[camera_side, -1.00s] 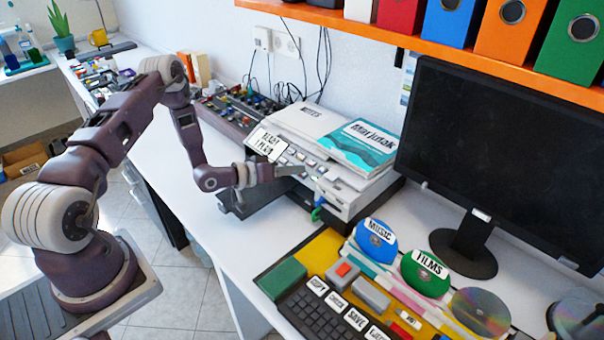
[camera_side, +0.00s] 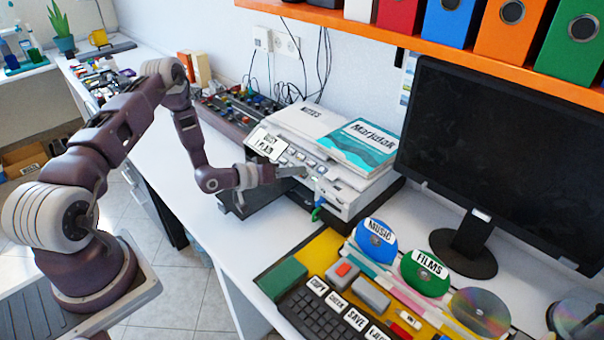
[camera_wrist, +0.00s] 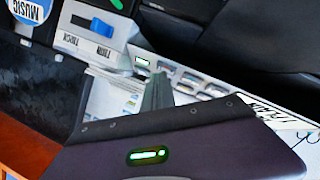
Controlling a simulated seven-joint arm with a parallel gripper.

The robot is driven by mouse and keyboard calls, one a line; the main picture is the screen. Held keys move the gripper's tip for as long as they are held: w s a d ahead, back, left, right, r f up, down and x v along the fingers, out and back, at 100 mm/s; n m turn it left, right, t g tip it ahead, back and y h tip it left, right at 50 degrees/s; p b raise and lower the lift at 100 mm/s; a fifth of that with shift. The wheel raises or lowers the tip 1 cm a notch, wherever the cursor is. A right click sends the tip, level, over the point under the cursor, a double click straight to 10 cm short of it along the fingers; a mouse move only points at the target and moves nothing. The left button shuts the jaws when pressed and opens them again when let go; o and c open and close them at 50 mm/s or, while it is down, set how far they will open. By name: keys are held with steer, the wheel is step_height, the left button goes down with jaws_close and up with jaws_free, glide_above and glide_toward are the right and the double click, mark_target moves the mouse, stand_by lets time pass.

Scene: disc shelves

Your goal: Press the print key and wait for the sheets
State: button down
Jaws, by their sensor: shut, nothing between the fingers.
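The printer (camera_side: 345,192) is a white machine against the wall, with a row of small keys on its sloped front panel. In the wrist view the row shows too, and one key (camera_wrist: 142,62) has a green-lit edge. A small display (camera_side: 268,144) stands at the panel's left end; its lower line seems to read PLAIN, its upper line is unclear. My gripper (camera_side: 303,171) is shut and empty, its tip at the key row. The wrist view shows the fingers (camera_wrist: 158,92) close beside the keys; contact cannot be told. A dark tray (camera_side: 238,207) below my gripper looks bare.
A book (camera_side: 360,145) lies on the printer. The monitor (camera_side: 490,150) stands to the right. In front are the keyboard (camera_side: 315,315), the MUSIC disc (camera_side: 376,243) and the FILMS disc (camera_side: 425,272). An orange shelf (camera_side: 450,65) overhangs the back.

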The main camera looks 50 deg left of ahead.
steer(key=shift+s+r, duration=0.35)
steer(key=shift+r, duration=0.3)
